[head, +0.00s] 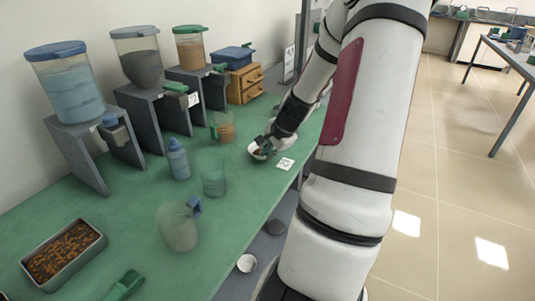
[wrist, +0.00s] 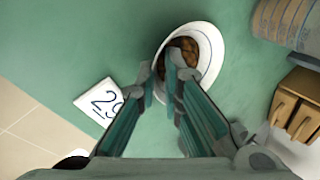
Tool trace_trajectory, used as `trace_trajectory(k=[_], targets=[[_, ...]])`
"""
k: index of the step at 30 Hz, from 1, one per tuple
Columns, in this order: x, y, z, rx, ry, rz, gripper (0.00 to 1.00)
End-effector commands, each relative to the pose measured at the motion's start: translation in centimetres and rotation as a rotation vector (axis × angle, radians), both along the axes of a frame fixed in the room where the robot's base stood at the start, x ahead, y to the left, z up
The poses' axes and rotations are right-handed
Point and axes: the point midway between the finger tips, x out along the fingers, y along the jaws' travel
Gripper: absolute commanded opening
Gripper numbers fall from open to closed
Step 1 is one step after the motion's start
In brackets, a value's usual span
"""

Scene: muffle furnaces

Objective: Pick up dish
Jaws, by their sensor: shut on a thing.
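The dish (wrist: 213,45) is a small white round bowl with brown contents. In the wrist view it is at the top centre, below my fingers. In the head view the dish (head: 254,155) is at the right edge of the green table, partly hidden by my gripper (head: 267,143). My gripper (wrist: 160,73) is shut on the dish's near-left rim, with one finger outside the wall and the other over the inside. I cannot tell whether the dish touches the table.
A white card marked 29 (wrist: 100,101) lies beside the dish. Clear beakers (head: 214,178), a jug (head: 178,228), a bottle (head: 178,160) and a tray of brown pellets (head: 62,250) stand on the table. Dispensers (head: 68,85) and a wooden drawer box (head: 245,83) line the wall.

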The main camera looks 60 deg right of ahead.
Motion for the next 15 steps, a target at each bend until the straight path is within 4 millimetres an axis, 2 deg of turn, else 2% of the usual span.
trace_trajectory(k=[8,15], targets=[[0.0,-0.1,3.4,-0.006,-0.001,0.001,0.0],[-3.4,1.2,3.4,0.001,0.0,-0.005,0.0]])
